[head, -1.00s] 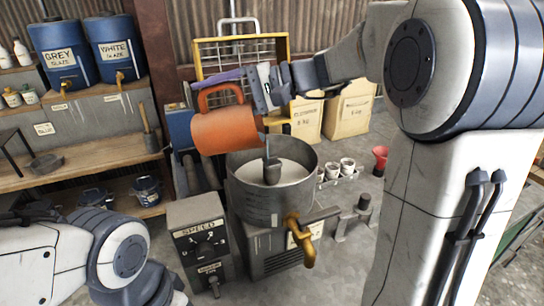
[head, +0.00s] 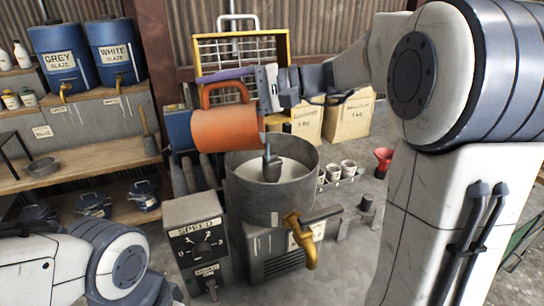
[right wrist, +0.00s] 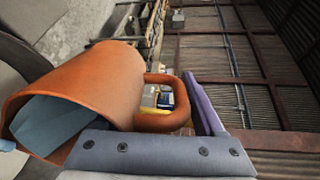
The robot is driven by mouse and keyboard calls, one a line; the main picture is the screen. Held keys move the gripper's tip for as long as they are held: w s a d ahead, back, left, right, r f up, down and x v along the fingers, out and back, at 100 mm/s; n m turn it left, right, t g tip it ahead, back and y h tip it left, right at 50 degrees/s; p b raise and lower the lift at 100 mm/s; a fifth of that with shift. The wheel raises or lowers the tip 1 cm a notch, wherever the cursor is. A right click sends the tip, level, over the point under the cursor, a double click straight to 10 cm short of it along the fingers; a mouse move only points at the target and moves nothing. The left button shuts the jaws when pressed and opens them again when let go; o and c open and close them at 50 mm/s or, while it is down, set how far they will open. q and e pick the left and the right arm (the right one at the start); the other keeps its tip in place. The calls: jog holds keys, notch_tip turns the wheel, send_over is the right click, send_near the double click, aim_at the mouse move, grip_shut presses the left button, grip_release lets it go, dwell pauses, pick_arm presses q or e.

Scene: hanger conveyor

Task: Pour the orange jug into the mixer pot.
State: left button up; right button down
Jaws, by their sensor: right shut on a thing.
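The orange jug (head: 226,129) lies tipped nearly on its side above the mixer pot (head: 270,202), mouth to the right, handle on top. A thin blue-green streak (head: 267,151) runs from its mouth towards the dark stirrer (head: 271,170) in the pot, which holds pale contents. In the right wrist view the jug (right wrist: 95,85) shows blue liquid inside its mouth. My right gripper (head: 262,88) is shut on the jug at its handle; the exact finger contact is partly hidden. A purple strip runs beside the handle. My left arm shows at lower left; its gripper is out of view.
A speed control box (head: 196,245) stands left of the pot, and a brass tap (head: 299,240) sticks out at its front. Shelves with blue glaze drums (head: 62,57) are at left.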

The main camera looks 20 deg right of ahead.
dwell(0.7)
jog(key=shift+s+d+f+t+y+b, duration=0.25)
jog(key=shift+d+y+b, duration=0.25)
jog(key=shift+b, duration=0.85)
dwell(0.4)
jog(key=shift+s+d+r+t+y+b, duration=0.1)
jog(key=shift+s+d+t+y+b, duration=0.15)
jog(key=shift+d+y+b, duration=0.65)
jog(key=shift+a+h+b, duration=0.3)
jog(key=shift+a, duration=0.1)
jog(key=a+h+p, duration=0.1)
jog(key=p, duration=0.1)
jog(key=w+a+r+g+h+p, duration=0.1)
jog(key=p, duration=0.2)
jog(key=a+g+h+p, duration=0.1)
jog(key=h+p, duration=0.1)
jog(key=p, duration=0.1)
jog(key=shift+w+a+r, duration=0.25)
jog(key=shift+r, duration=0.05)
jog(key=shift+a+f+p, duration=0.15)
jog(key=shift+p, duration=0.25)
jog(key=shift+w+f+h, duration=0.1)
jog(key=shift+f+h, duration=0.15)
jog(key=shift+h, duration=0.05)
